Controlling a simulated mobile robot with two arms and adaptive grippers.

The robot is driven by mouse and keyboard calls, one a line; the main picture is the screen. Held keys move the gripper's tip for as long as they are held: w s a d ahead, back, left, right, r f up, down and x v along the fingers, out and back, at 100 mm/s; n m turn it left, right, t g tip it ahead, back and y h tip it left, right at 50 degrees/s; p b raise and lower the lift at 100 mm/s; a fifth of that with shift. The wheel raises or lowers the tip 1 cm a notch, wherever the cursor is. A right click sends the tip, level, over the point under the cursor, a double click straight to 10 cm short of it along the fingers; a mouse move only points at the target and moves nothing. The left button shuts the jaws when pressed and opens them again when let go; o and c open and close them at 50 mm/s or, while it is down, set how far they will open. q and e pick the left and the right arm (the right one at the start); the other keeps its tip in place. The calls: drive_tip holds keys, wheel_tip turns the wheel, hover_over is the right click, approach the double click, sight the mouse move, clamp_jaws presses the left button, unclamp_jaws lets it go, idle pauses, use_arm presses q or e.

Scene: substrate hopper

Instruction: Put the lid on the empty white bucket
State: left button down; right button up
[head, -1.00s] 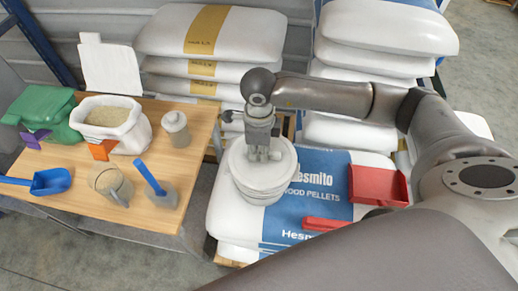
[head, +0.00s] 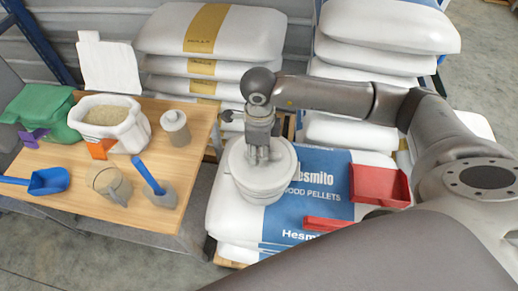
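The white bucket (head: 262,196) stands on the wood pellet bags, right of the table. A white round lid (head: 240,172) lies over its top and looks level; I cannot tell whether it is fully seated. My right gripper (head: 262,161) points straight down at the middle of the lid, its fingertips at the lid's top. The fingers hide what is between them, so I cannot tell whether they grip a knob. My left gripper is not in view.
A red scoop (head: 379,186) and a red bar-like piece (head: 327,224) lie on the bag right of the bucket. The wooden table (head: 125,207) holds an open white sack (head: 125,131), a green bag (head: 42,110), a jar (head: 175,128), a clear jug (head: 108,184) and blue-handled tools. Stacked sacks (head: 215,42) stand behind.

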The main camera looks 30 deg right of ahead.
drive_tip(key=shift+r, duration=0.15)
wheel_tip(320, 180, up, 12)
idle(0.6)
drive_tip(key=shift+f, duration=0.2)
